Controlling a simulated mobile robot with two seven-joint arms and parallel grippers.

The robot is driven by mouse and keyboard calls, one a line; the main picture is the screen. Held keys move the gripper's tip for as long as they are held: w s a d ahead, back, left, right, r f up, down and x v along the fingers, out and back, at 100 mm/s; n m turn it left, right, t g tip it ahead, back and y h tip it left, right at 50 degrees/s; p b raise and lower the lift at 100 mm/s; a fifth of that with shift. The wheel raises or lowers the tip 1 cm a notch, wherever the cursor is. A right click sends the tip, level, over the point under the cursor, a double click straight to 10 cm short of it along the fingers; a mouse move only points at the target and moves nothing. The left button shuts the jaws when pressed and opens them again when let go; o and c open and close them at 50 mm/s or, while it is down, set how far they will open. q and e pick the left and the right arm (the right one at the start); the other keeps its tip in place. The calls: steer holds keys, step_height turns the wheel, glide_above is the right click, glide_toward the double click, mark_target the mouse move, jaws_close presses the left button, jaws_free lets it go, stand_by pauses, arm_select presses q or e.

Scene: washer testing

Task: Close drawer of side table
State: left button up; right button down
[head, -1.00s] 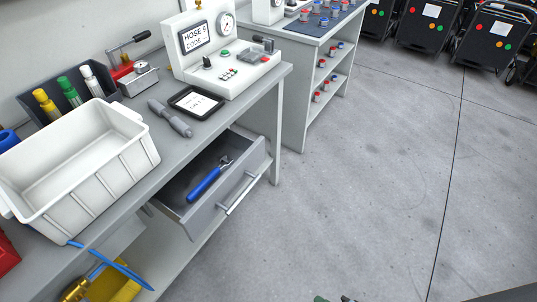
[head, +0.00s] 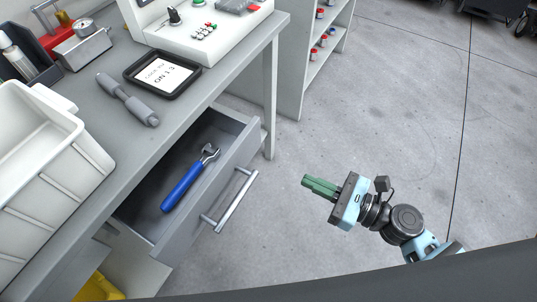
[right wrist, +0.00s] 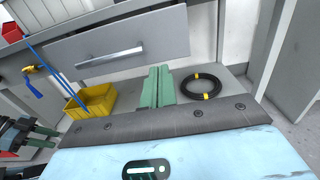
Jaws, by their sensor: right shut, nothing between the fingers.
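The grey drawer (head: 165,240) of the side table (head: 85,170) stands open, pulled out toward the right in the head view. A blue-handled wrench (head: 185,185) lies inside it. The bar handle (head: 235,200) runs along the drawer front. My right gripper (head: 306,184) is shut and empty, in the air to the right of the handle and apart from it. In the right wrist view its green fingers (right wrist: 158,85) point toward the drawer front (right wrist: 165,38), below the handle (right wrist: 110,56). My left gripper (right wrist: 40,136) shows partly at the left edge there; its opening is unclear.
A yellow bin (right wrist: 95,100) and a black coil (right wrist: 201,86) lie on the lower shelf. Floor right of the drawer is clear.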

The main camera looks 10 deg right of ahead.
steer(key=p, duration=0.1)
glide_toward(212, 143)
steer(key=s+d+r, duration=0.1)
steer(key=r, duration=0.1)
steer(key=s+d+r, duration=0.1)
steer(key=d, duration=0.1)
steer(key=shift+s+d+r, duration=0.15)
steer(key=shift+s+r, duration=0.05)
steer(key=shift+r, duration=0.2)
steer(key=b+x, duration=0.2)
steer(key=x, duration=1.1)
steer(key=shift+w+a, duration=0.25)
steer(key=shift+a, duration=0.05)
steer(key=shift+w+a, duration=0.1)
steer(key=shift+a, duration=0.1)
steer(key=shift+r, duration=0.15)
steer(key=shift+r, duration=0.15)
